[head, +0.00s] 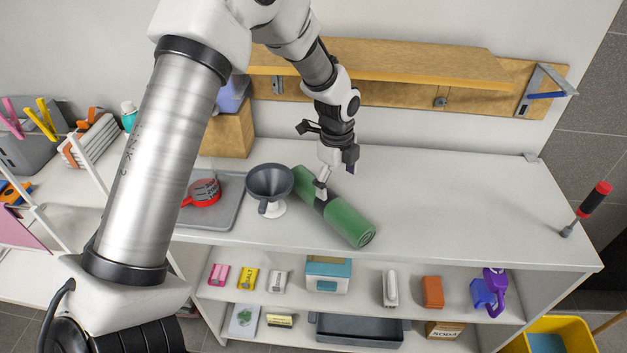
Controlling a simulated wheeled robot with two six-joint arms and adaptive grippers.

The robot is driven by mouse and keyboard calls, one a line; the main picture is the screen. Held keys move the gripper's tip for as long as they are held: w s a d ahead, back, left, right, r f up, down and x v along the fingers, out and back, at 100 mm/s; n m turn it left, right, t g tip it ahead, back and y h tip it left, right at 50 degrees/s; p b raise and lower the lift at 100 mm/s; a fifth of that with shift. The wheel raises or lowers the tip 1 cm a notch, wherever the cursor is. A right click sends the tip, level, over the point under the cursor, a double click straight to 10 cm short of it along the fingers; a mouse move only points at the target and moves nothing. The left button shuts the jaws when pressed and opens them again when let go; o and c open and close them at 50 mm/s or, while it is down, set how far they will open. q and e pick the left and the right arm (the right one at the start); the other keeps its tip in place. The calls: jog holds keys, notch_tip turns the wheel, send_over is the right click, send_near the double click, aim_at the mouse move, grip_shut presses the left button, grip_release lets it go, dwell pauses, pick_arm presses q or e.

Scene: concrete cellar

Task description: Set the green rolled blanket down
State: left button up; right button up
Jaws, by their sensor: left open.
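The green rolled blanket (347,222) lies on its side on the white bench top (450,205), slanting from upper left to lower right, with a dark band around its middle. My left gripper (322,190) reaches down over the blanket's middle from above, near the band. It is open. One finger shows against the roll; the far side of the grip is hidden, and I cannot tell whether the fingers touch the blanket. My right gripper is not in view.
A grey funnel (269,182) stands close left of the blanket. A wooden shelf (400,67) hangs behind. The bench top right of the blanket is clear.

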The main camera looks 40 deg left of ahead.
aim_at(328, 202)
pick_arm(q)
jog(key=shift+s+a+f+m, duration=0.35)
jog(key=shift+s+a+m, duration=0.1)
jog(key=shift+a+m, duration=0.4)
notch_tip(328, 202, down, 7)
jog(key=shift+s+r+p, duration=0.1)
jog(key=shift+p, duration=0.85)
jog(key=shift+d, duration=0.2)
jog(key=c, duration=1.6)
jog(key=shift+c, duration=0.5)
jog(key=shift+r, duration=0.15)
